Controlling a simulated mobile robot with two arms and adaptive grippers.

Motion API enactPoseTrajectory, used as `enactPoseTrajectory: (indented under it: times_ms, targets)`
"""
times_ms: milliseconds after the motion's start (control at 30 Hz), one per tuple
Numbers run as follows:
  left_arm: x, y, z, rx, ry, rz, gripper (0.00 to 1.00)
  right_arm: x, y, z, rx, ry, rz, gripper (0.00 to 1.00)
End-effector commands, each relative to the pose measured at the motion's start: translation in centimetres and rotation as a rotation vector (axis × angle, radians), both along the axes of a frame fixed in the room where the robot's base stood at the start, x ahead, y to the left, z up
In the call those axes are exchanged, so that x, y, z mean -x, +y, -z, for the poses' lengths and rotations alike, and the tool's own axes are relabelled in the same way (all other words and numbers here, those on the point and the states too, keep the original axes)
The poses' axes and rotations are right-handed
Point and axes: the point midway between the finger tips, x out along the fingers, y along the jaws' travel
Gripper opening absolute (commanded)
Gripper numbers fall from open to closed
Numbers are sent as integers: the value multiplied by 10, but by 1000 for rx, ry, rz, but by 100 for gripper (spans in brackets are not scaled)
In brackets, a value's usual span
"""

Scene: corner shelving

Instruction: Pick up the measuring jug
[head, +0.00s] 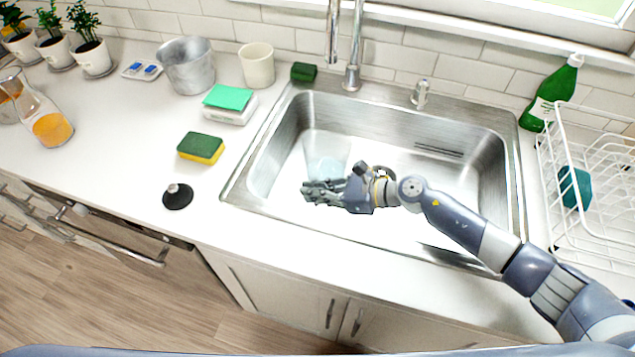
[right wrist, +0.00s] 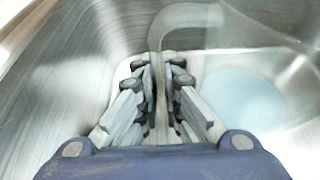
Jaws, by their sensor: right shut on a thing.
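The measuring jug (head: 325,152) is a clear, see-through vessel with a pale bluish round end, inside the sink. In the right wrist view its pale blue disc (right wrist: 243,99) is to the right of the fingers, and a curved clear handle (right wrist: 188,15) runs down between them. My right gripper (head: 312,190) is over the sink, at the near side of the jug. In the right wrist view the right gripper (right wrist: 158,80) is shut on the jug's handle. The fingers hide part of the handle. My left gripper is out of view.
The steel sink (head: 232,190) has raised walls around the jug, and a faucet (head: 352,75) stands behind it. A wire dish rack (head: 600,235) and a green bottle (head: 552,95) are at right. A sponge (head: 201,148) and a black stopper (head: 177,197) lie on the left counter.

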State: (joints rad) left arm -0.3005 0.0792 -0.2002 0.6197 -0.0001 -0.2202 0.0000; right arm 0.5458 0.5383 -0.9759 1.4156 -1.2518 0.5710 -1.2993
Motion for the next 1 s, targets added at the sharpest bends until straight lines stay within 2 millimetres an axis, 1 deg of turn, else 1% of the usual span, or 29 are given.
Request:
enactPoseTrajectory:
  times_ms: [133, 267, 700, 1000]
  targets:
    - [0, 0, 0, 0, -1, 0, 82, 2, 0, -4, 0, 6, -2, 0]
    - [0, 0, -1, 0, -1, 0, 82, 1, 0, -13, 0, 3, -1, 0]
    - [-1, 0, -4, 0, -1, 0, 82, 0, 0, -59, 0, -2, -3, 0]
    - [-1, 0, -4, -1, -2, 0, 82, 0, 0, -84, 0, -2, -2, 0]
